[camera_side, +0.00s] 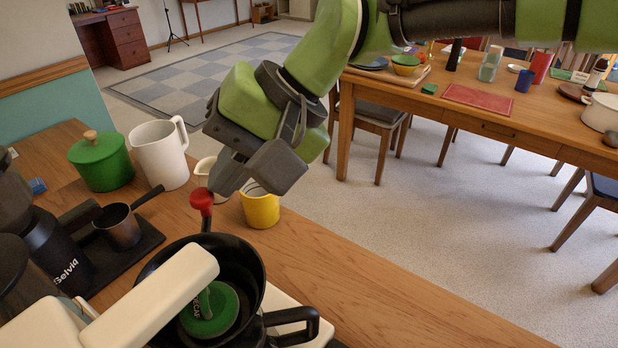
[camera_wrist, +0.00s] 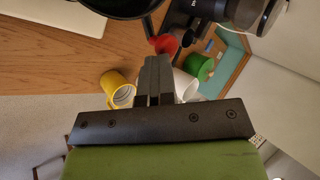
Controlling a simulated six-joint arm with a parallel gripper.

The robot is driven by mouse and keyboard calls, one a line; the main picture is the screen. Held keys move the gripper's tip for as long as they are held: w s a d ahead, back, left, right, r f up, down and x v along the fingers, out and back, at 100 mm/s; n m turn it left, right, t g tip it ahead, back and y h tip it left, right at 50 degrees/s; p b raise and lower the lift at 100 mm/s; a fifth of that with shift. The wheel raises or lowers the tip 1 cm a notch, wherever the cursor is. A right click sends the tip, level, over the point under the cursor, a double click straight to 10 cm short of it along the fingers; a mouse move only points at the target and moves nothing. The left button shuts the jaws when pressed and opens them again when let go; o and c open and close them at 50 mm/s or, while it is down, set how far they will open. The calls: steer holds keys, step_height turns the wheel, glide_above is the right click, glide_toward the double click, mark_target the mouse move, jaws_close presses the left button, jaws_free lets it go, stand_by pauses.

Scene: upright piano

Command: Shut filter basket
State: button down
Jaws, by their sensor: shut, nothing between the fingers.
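The filter basket (camera_side: 255,262) is a black round bowl at the bottom of the side view, out from under the cream coffee machine top (camera_side: 160,300), so it looks swung open. A green disc with lettering (camera_side: 212,308) shows in it. A short dark stem with a red knob (camera_side: 202,199) rises from its far rim; the knob also shows in the wrist view (camera_wrist: 165,44). My gripper (camera_side: 226,181) is shut and empty, its tips close by the knob; contact cannot be told. In the wrist view the shut fingers (camera_wrist: 156,72) point at the knob, and the basket's dark edge (camera_wrist: 115,6) is at the top.
Behind my gripper stand a yellow mug (camera_side: 260,210), a white pitcher (camera_side: 160,155) and a green lidded pot (camera_side: 101,162). A small pan (camera_side: 117,227) and a dark grinder (camera_side: 50,245) are at the left. The wooden counter (camera_side: 360,290) is clear at the right.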

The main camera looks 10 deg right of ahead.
steer(key=w+d+r+m+t+h, duration=0.1)
steer(key=d+r, duration=0.6)
steer(key=d, duration=0.3)
steer(key=d+r+t, duration=0.2)
steer(key=d+r, duration=0.5)
steer(key=d, duration=0.3)
steer(key=s+d+f+m+t+h, duration=0.1)
steer(key=s+d+f+t+h, duration=0.1)
steer(key=s+d, duration=0.7)
steer(key=s+d+f+m+t+h, duration=0.2)
steer(key=s+d+h, duration=0.1)
steer(key=s+d, duration=0.5)
steer(key=shift+s+d+f, duration=0.2)
steer(key=shift+s+d, duration=0.15)
steer(key=shift+s, duration=0.1)
